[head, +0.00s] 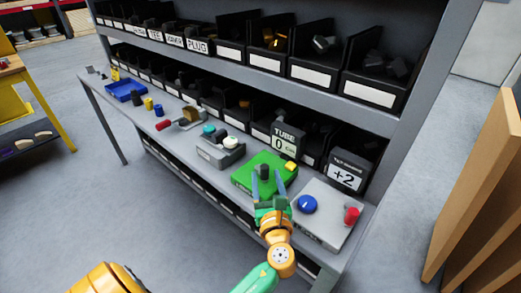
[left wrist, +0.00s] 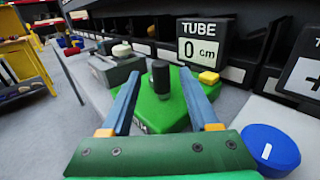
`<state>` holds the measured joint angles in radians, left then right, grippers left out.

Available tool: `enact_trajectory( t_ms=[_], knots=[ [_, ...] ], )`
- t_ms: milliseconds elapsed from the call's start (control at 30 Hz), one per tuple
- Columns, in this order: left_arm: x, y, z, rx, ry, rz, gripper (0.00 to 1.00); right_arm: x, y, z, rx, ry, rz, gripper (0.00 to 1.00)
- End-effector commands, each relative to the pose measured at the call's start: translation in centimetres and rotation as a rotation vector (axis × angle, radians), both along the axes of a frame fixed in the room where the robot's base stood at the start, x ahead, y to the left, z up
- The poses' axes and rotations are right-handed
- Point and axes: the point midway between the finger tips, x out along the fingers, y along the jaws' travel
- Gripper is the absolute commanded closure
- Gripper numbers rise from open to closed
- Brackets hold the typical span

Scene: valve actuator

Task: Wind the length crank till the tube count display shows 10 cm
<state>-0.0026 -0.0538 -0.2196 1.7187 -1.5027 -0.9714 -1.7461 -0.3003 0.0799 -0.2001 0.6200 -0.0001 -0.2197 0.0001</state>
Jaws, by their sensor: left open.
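The tube count display (head: 284,140) stands behind the green unit and reads 0; in the left wrist view the display (left wrist: 206,42) reads "TUBE 0 cm". The green unit (head: 250,180) carries an upright dark crank handle (left wrist: 160,76) and a yellow button (left wrist: 209,78). My left gripper (head: 267,178) is over the front of the green unit, open and empty. In the left wrist view its two blue fingers point toward the handle, which shows between their tips. Whether they touch it I cannot tell. My right gripper is in neither view.
Right of the green unit is a grey panel (head: 325,228) with a blue knob (head: 308,204) and a red knob (head: 352,215). A "+2" display (head: 346,174) stands behind it. A grey unit (head: 213,151) with knobs is to the left. Shelf bins line the back.

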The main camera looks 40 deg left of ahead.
Motion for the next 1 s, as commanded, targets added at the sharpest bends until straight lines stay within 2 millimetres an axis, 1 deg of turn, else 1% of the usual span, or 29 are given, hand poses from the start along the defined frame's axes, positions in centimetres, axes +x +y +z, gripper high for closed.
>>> enact_trajectory(
  t_ms=[67, 300, 400, 500, 667, 700, 767, 800, 867, 900, 933, 1000],
  knots=[
    [0.6, 0.2, 0.3, 0.029, 0.008, -0.005, 0.39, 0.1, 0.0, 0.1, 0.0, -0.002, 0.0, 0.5],
    [4.0, 3.5, 0.4, 0.029, 0.008, -0.003, 0.39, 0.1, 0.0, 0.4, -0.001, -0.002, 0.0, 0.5],
    [5.0, 4.3, 0.3, 0.029, 0.007, -0.004, 0.39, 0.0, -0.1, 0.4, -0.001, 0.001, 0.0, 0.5],
    [5.3, 4.7, 0.2, 0.026, 0.007, -0.004, 0.39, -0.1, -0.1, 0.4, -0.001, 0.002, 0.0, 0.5],
    [5.4, 4.7, 0.2, 0.024, 0.008, -0.004, 0.39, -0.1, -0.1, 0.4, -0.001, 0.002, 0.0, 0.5],
    [5.4, 4.7, 0.2, 0.024, 0.008, -0.004, 0.41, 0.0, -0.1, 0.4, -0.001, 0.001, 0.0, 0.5],
    [5.4, 4.7, 0.2, 0.024, 0.008, -0.004, 0.58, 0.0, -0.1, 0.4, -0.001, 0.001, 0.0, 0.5],
    [5.3, 4.7, 0.2, 0.024, 0.008, -0.004, 0.68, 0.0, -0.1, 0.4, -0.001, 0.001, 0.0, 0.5],
    [5.3, 4.7, 0.2, 0.024, 0.008, -0.004, 0.85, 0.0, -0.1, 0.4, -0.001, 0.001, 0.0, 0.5],
    [5.3, 4.7, 0.2, 0.024, 0.008, -0.004, 0.95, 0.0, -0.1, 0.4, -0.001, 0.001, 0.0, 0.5],
    [5.3, 4.7, 0.2, 0.024, 0.008, -0.004, 1.0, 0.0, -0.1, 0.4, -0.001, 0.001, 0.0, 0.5],
    [5.3, 4.7, 0.2, 0.024, 0.008, -0.004, 1.0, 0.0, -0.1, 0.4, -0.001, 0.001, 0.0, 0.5]
  ],
)
